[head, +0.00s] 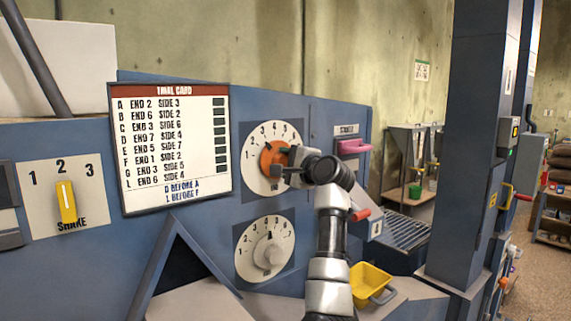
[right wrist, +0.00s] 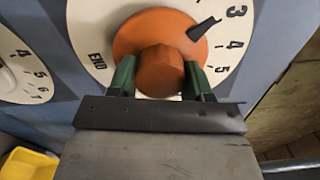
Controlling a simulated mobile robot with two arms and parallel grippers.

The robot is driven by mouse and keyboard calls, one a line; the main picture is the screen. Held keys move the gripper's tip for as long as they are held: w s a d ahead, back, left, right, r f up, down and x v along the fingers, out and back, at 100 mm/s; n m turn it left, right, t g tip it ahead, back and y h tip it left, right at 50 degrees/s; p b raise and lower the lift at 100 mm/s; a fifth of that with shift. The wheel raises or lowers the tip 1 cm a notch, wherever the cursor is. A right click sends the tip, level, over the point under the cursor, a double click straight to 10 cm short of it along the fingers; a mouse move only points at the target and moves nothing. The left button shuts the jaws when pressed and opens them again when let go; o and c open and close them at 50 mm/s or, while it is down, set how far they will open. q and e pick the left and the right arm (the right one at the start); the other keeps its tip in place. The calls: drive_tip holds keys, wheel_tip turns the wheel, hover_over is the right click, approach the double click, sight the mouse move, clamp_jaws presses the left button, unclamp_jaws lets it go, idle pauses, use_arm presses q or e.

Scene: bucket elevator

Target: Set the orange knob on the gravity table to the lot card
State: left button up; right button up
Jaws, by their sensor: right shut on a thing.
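The orange knob (head: 268,157) sits on a round white numbered dial on the blue machine front. In the right wrist view the orange knob (right wrist: 160,72) reads "END" on its dial, and its black pointer (right wrist: 205,28) points at about the 3. My right gripper (head: 285,163) is shut on the knob; its green fingers (right wrist: 160,78) press on both sides of the grip. The card (head: 170,145) hangs left of the dial, with lettered END and SIDE lines and "D before A, L before F" below. My left gripper is out of view.
A second dial (head: 266,249) with a pale knob sits below. A yellow SHAKE switch (head: 66,202) is at the left, upright at 2. A pink handle (head: 352,146), a yellow scoop (head: 370,283) and a blue post (head: 477,140) are to the right.

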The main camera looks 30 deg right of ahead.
drive_tip(key=shift+n, duration=1.1)
drive_tip(key=shift+f, duration=0.1)
drive_tip(key=o, duration=0.9)
drive_tip(key=s+b, duration=0.1)
drive_tip(key=s, duration=0.2)
drive_tip(key=s+b, duration=0.1)
drive_tip(key=s, duration=0.3)
drive_tip(key=s+b, duration=0.1)
drive_tip(key=s, duration=0.2)
drive_tip(key=shift+s+d+b, duration=0.35)
drive_tip(key=shift+s+d, duration=0.05)
